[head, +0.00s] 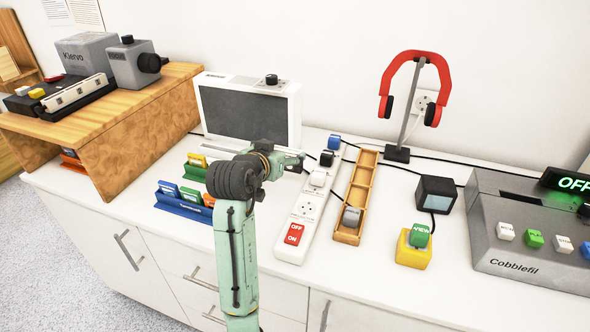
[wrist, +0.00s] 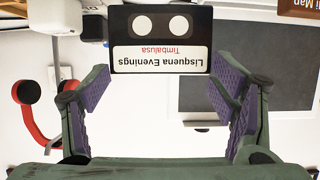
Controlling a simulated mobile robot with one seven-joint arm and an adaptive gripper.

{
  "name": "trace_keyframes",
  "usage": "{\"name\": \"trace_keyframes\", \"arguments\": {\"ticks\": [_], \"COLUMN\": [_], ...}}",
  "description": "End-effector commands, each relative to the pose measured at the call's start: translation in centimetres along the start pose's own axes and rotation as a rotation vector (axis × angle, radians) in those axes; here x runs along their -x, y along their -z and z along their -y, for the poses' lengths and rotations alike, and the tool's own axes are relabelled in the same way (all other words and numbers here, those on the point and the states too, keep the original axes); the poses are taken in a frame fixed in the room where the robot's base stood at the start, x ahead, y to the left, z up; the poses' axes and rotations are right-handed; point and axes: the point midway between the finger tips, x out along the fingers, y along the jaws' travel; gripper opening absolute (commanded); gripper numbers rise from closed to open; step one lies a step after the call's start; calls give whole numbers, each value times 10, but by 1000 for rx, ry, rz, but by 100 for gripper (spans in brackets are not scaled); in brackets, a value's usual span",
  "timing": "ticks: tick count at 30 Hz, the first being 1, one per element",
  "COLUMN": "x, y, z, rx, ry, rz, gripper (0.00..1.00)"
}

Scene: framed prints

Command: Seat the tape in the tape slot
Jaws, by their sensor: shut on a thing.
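The tape (wrist: 160,58) is a black cassette with a white label reading "Lisquena Evenings, Timbalusa", upside down in the wrist view. My gripper (wrist: 160,78) has its purple-padded fingers at the tape's two sides, shut on it by the near end. In the head view my gripper (head: 297,160) is above the counter, left of the power strip; I cannot make out the tape there. I cannot identify the tape slot for certain in either view.
A white box with a dark front (head: 248,112) stands behind. The power strip (head: 303,222), wooden tray (head: 359,200), headphone stand (head: 397,153) and grey Cobblefil machine (head: 525,240) are right.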

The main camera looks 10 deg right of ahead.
Motion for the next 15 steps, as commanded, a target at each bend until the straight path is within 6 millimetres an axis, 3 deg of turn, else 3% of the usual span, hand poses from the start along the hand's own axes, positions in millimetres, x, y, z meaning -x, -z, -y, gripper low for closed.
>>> {"name": "trace_keyframes", "arguments": {"ticks": [10, 15], "x": [-16, -20], "y": [-40, -47], "z": [0, 0], "rx": [2, -1], "ry": [0, 1], "rz": [2, -2], "gripper": [49, 49]}}
